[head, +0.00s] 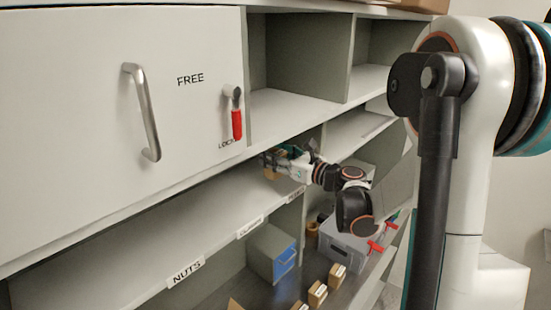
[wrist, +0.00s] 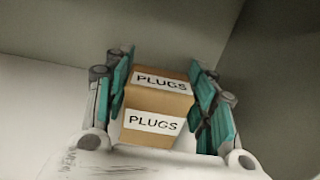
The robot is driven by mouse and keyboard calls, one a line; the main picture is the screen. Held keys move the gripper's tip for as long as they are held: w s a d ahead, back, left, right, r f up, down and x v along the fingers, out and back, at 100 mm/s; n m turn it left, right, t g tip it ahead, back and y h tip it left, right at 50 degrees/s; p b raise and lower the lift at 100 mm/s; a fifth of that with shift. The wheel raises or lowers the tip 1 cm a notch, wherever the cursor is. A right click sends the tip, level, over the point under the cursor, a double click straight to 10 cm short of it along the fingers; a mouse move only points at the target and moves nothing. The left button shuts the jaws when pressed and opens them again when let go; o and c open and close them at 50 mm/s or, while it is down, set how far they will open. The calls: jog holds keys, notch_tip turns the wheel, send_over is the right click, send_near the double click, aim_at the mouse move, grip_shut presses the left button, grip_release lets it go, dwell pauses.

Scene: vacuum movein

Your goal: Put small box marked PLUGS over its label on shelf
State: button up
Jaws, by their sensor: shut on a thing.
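The small brown box marked PLUGS (wrist: 158,103) is between the teal fingers of my gripper (wrist: 160,80) in the wrist view. Two white PLUGS labels on it face the camera. In the head view my gripper (head: 276,161) reaches into the long shelf (head: 215,210) below the cabinet door, near its right end. A little of the brown box (head: 271,174) shows beneath the fingers. The shelf's front edge carries a NUTS label (head: 185,272), a middle label (head: 250,227) and a right label (head: 296,194) close to my gripper. The last two are too small to read surely. I cannot tell whether the box touches the shelf.
A cabinet door (head: 100,110) with a handle (head: 143,112) and red lever (head: 236,122) is above the shelf. Below are a blue-fronted bin (head: 283,262), a grey crate (head: 340,250) with red handles and several small boxes (head: 317,293). The shelf's left is clear.

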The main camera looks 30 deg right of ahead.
jog(key=shift+s+f, duration=0.1)
jog(key=shift+f, duration=0.6)
jog(key=shift+f, duration=0.15)
jog(key=o, duration=1.2)
jog(key=b+v, duration=0.1)
jog(key=v, duration=1.1)
